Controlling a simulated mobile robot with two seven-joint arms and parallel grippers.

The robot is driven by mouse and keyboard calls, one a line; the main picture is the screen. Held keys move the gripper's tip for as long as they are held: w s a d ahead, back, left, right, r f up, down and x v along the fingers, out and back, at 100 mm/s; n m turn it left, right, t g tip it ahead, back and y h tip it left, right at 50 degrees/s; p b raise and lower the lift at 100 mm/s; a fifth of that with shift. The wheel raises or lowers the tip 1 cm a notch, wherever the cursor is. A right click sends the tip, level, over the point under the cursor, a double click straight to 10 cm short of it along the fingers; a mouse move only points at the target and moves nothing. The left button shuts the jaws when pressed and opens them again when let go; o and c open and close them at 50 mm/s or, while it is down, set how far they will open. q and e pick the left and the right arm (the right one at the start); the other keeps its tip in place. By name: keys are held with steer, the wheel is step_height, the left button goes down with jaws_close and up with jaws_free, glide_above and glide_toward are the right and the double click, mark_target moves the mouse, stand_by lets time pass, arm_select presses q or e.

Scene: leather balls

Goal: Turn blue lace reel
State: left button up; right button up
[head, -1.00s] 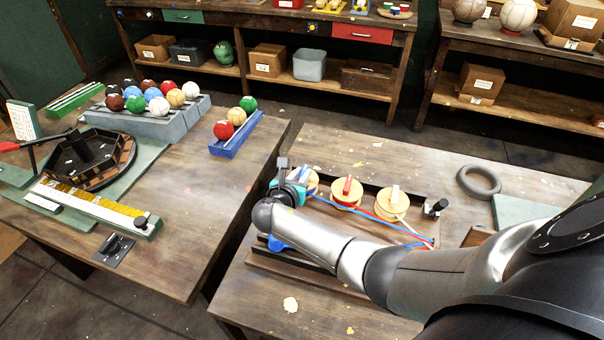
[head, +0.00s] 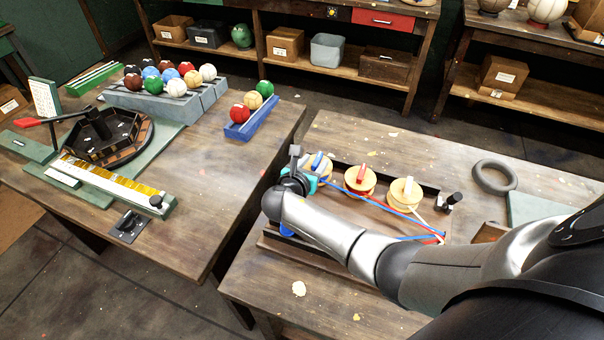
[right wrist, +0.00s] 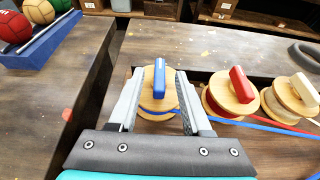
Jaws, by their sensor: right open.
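The blue lace reel (head: 319,168) is a wooden spool with a blue bar handle on top, leftmost of three reels on the rack. In the right wrist view its blue handle (right wrist: 160,78) stands between my two fingers. My right gripper (right wrist: 156,100) is open, with one finger on each side of the handle. A gap shows on both sides, so I see no grip. In the head view my right gripper (head: 299,168) is at the left side of the blue reel, partly covering it. My left gripper is not in view.
A red-handled reel (head: 360,180) and a white-handled reel (head: 405,192) stand to the right on the rack, with laces running to the front right. A grey ring (head: 494,177) lies beyond. The left table holds a blue ball tray (head: 248,124).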

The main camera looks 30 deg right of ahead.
steer(key=p+v, duration=0.2)
steer(key=v, duration=1.2)
steer(key=shift+a, duration=0.1)
